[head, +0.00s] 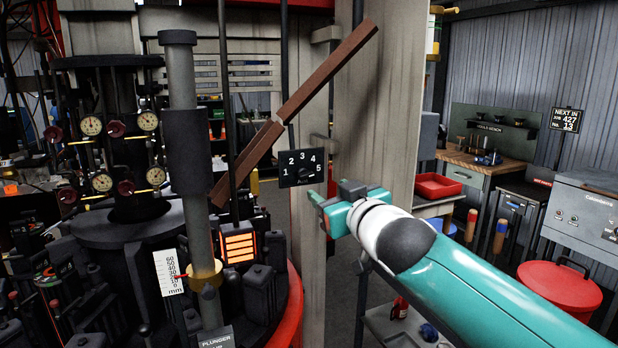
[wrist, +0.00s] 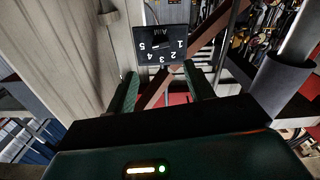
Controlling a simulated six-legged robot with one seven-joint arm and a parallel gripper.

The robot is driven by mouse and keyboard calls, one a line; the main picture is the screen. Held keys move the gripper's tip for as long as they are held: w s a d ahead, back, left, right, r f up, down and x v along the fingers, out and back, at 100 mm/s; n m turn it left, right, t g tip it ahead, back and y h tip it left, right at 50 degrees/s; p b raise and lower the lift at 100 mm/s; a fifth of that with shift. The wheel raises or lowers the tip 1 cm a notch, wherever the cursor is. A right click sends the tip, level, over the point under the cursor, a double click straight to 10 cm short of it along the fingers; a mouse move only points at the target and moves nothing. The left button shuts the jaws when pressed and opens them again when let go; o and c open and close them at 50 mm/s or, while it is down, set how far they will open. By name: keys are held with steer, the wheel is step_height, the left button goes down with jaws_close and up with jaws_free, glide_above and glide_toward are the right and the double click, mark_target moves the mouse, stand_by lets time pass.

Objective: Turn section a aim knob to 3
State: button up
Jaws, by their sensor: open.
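The aim knob sits on a black plate (head: 300,167) with white numbers 1 to 5 in an arc, near the middle of the head view. The same plate (wrist: 161,45) shows upside down at the top of the wrist view, with the word AIM. A small pale pointer mark seems to lie towards 5, but it is too small to be sure. My gripper (head: 325,204) is just below and right of the plate, apart from it. In the wrist view its two green fingers (wrist: 162,88) are spread and empty, with the plate beyond their tips.
A brown slanted bar (head: 325,75) crosses above and left of the plate. A grey post (head: 375,95) stands behind my gripper. The rotary machine with gauges (head: 92,125) and a grey column (head: 183,90) fill the left. A red drum (head: 560,290) stands far right.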

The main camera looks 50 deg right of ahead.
mark_target(307, 176)
steer(key=shift+x, duration=5.3)
steer(key=shift+w+a, duration=0.1)
steer(key=shift+c, duration=0.2)
steer(key=c, duration=0.9)
